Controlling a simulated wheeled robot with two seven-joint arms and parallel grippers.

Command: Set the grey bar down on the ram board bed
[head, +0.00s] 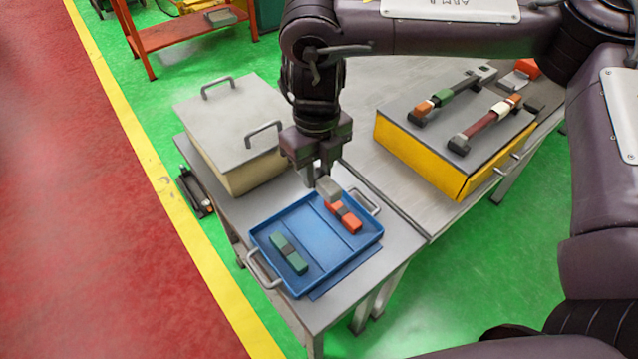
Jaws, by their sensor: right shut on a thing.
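My right gripper (316,176) points down over the back of the blue tray (325,243). It is shut on a small grey bar (329,188), which shows just below and in front of the fingers. The bar is at the tray's back edge, close to a red-orange block (343,216); I cannot tell whether it touches anything below. A grey-topped board with yellow sides (400,113), perhaps the ram board bed, stands to the right. It carries two rods with coloured pieces and dark end blocks. My left gripper is not in view.
A green block (289,253) lies in the tray's left part. A lidded box (222,118) with handles stands behind the tray, left of my gripper. The grey table (372,80) is bare between box and board. An orange rack (175,35) stands at the back left.

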